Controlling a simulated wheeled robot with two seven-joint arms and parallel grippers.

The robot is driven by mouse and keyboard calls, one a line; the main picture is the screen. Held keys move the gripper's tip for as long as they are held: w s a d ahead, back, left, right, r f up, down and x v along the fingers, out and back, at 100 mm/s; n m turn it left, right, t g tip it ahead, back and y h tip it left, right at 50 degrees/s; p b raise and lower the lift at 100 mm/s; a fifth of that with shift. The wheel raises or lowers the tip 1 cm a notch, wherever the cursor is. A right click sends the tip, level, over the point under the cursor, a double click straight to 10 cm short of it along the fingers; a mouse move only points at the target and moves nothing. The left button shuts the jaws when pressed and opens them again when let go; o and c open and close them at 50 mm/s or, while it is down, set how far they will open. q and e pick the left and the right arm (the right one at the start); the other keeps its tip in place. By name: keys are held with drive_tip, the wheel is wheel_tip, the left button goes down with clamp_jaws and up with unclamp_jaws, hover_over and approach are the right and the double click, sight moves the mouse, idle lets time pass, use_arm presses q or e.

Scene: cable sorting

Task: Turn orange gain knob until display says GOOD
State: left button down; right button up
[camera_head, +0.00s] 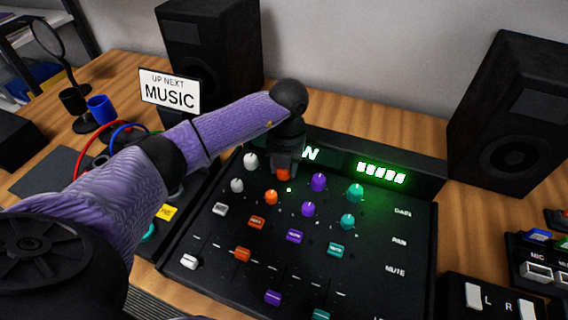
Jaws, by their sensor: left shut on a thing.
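The black mixer (385,285) lies on the wooden desk with coloured knobs in rows. My left gripper (284,168) points down and is shut on the orange gain knob (283,175) in the top row. Its fingers hide much of the knob. The display (312,154) at the mixer's back edge is partly hidden behind my left arm; only a bright letter that looks like N shows, so I cannot read the word. My right gripper is not in view.
White (250,161) and purple (319,182) gain knobs stand close on either side, with a second orange knob (271,197) in front. Speakers (208,50) and (510,115) stand behind. A sign (169,92) reads "UP NEXT MUSIC". A switch box (540,262) sits at right.

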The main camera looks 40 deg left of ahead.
use_arm(q)
drive_tip(key=shift+r+m, duration=0.15)
drive_tip(key=shift+m, duration=1.75)
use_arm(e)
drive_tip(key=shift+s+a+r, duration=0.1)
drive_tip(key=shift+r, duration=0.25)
use_arm(q)
drive_tip(key=shift+c, duration=1.8)
unclamp_jaws()
drive_tip(key=shift+o, duration=0.3)
drive_tip(key=r+p, duration=0.4)
drive_tip(key=r, duration=0.5)
drive_tip(key=shift+d+r, duration=0.15)
drive_tip(key=shift+d, duration=0.05)
drive_tip(key=shift+r, duration=0.15)
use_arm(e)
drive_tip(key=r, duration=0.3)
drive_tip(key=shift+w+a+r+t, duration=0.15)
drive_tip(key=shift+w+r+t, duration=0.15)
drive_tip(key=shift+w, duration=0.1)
